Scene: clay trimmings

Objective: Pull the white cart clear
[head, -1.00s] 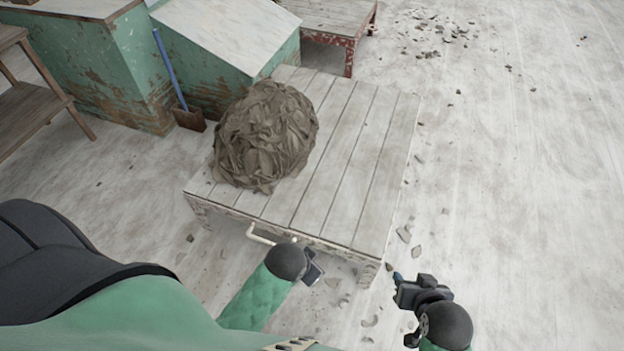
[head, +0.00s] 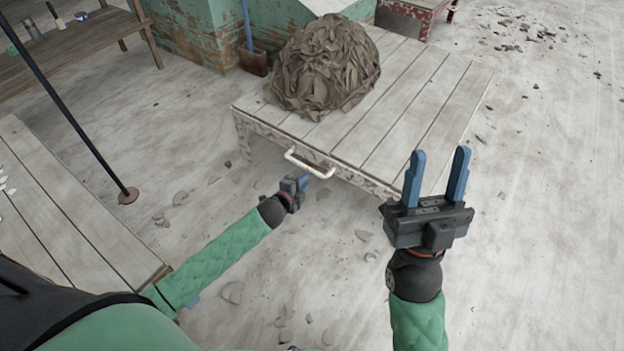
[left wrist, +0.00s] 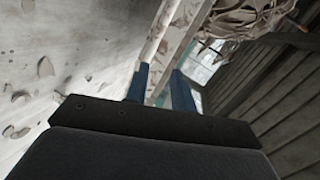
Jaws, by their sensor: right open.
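The white cart (head: 400,120) is a low planked platform with worn, flaking sides. A pale handle (head: 310,163) sticks out from its near side. A big grey-brown heap of clay trimmings (head: 325,65) sits on its far left part. My left gripper (head: 304,181) is just in front of and below the handle, apparently not gripping it. In the left wrist view its blue fingers (left wrist: 161,75) stand apart with nothing seen held, and the cart's edge (left wrist: 172,30) lies beyond. My right gripper (head: 438,155) is open and empty, pointing up, right of the handle and nearer the camera.
A planked table (head: 60,215) stands at the left, beside a dark pole on a round foot (head: 128,196). A wooden bench (head: 80,48), green cabinets (head: 195,30) and a blue-handled shovel (head: 250,55) are behind. The floor right of the cart (head: 560,200) is mostly open, with scattered chips.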

